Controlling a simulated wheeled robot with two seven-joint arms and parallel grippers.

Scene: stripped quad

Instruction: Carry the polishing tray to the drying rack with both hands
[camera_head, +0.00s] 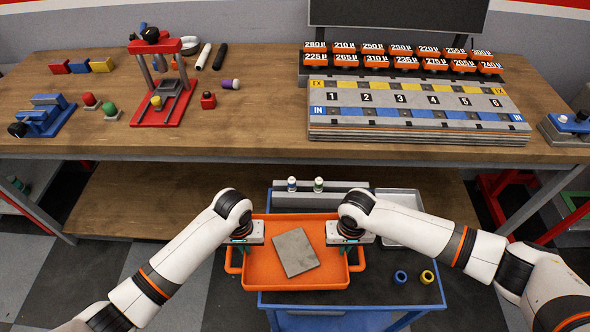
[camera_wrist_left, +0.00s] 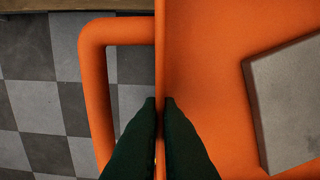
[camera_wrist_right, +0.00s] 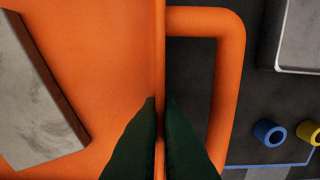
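The orange polishing tray (camera_head: 260,270) sits at the blue cart, with a flat grey block (camera_head: 296,252) lying in it, slightly turned. Its side handles show in the left wrist view (camera_wrist_left: 97,90) and the right wrist view (camera_wrist_right: 228,80). My left gripper (camera_head: 244,246) is at the tray's left wall, its fingers (camera_wrist_left: 160,104) closed on either side of the rim. My right gripper (camera_head: 350,246) is at the right wall, its fingers (camera_wrist_right: 160,104) likewise closed on the rim. Whether the tray touches the cart top is hidden. I cannot identify the drying rack with certainty.
On the blue cart (camera_head: 400,306) stand a grey metal tray (camera_head: 400,198), a blue ring (camera_head: 400,277) and a yellow ring (camera_head: 427,277). Two small bottles (camera_head: 318,185) stand behind the orange tray. A wooden workbench (camera_head: 260,120) with fixtures and numbered blocks runs across the back.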

